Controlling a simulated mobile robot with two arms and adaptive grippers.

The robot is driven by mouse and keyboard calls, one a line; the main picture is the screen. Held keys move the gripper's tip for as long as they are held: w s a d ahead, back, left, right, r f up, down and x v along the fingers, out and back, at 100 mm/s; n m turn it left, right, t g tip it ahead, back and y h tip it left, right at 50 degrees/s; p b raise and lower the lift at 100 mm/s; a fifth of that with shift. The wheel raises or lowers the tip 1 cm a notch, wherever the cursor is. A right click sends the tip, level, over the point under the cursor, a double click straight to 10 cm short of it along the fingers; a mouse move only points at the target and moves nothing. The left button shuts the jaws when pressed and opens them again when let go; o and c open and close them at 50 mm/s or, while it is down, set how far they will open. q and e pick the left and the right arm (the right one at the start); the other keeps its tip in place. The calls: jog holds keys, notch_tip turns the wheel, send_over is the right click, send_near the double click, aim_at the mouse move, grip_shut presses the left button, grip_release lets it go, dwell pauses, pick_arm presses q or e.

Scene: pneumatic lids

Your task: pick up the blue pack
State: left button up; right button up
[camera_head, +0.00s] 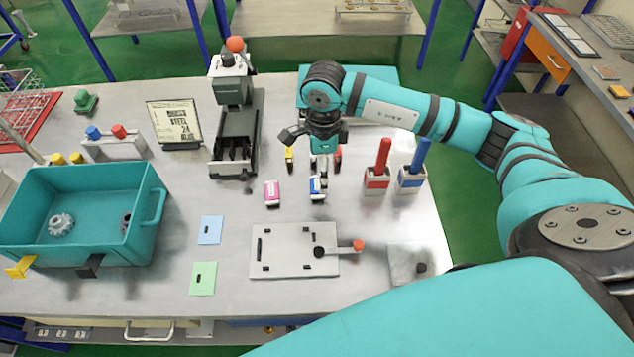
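The blue pack (317,189) is a small white and blue packet on the grey table, right of the pink pack (272,193). My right gripper (319,170) points down from its dark wrist, just behind and over the top of the blue pack. Its fingers are small and partly hidden by the wrist, so I cannot tell whether they are open or touch the pack. My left gripper is not in view.
A yellow pack (290,158) and a partly hidden red item (338,156) are beside the gripper. Red and blue-handled tools stand in holders (377,181) at right. A white plate (294,250) lies in front. A teal crate (85,205) stands at left.

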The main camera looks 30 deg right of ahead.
aim_at(317, 187)
jog(key=shift+f, duration=0.2)
jog(key=f+p, duration=0.1)
jog(key=f, duration=0.2)
jog(key=f+p, duration=0.1)
jog(key=shift+s+a+f+p, duration=0.1)
jog(key=shift+a+f+p, duration=0.15)
jog(key=shift+p, duration=0.1)
jog(key=shift+f, duration=0.25)
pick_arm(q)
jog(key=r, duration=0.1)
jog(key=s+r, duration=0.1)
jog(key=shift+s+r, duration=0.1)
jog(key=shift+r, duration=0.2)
pick_arm(e)
jog(key=c, duration=1.1)
